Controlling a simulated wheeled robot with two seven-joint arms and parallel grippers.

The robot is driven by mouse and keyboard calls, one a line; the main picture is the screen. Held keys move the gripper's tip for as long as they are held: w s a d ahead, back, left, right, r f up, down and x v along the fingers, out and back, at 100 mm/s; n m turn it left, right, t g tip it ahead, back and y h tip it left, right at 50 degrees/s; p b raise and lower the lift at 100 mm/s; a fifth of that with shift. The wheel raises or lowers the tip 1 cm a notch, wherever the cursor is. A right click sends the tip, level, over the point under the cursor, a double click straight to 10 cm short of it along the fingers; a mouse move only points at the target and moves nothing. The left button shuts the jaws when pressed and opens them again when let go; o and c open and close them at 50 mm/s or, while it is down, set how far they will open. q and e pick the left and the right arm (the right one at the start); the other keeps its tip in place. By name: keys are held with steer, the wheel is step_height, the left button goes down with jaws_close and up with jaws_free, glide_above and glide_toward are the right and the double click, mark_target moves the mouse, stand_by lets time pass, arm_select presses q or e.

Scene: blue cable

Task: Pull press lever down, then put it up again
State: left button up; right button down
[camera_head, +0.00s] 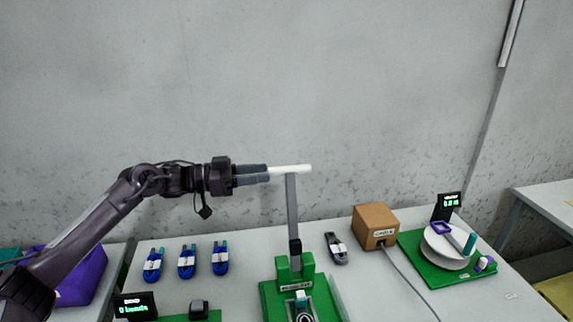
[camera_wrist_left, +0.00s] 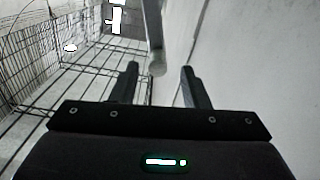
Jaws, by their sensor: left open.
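The press (camera_head: 296,272) is green and stands at the front middle of the table. Its grey lever (camera_head: 292,212) points straight up and ends in a white horizontal handle (camera_head: 291,169). My left gripper (camera_head: 268,172) comes in from the left at handle height, with its fingertips at the handle's left end. In the left wrist view, the open fingers (camera_wrist_left: 160,70) have the round end of the handle (camera_wrist_left: 157,68) between and just beyond their tips. I cannot tell whether a finger touches it. My right gripper is in neither view.
A cardboard box (camera_head: 375,226) and a green board (camera_head: 440,270) with a white spool (camera_head: 446,250) stand at the right. A purple bin (camera_head: 85,280) is at the left.

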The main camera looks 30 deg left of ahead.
mark_target(284, 171)
arm_select(q)
steer(key=p+x, duration=0.1)
steer(key=x, duration=0.4)
steer(key=shift+d+r+p, duration=0.2)
steer(key=shift+d+p, duration=0.05)
steer(key=shift+p, duration=0.1)
steer(key=shift+w+d+f, duration=0.15)
steer(key=shift+w+d, duration=0.3)
steer(key=shift+d, duration=0.05)
jaws_close()
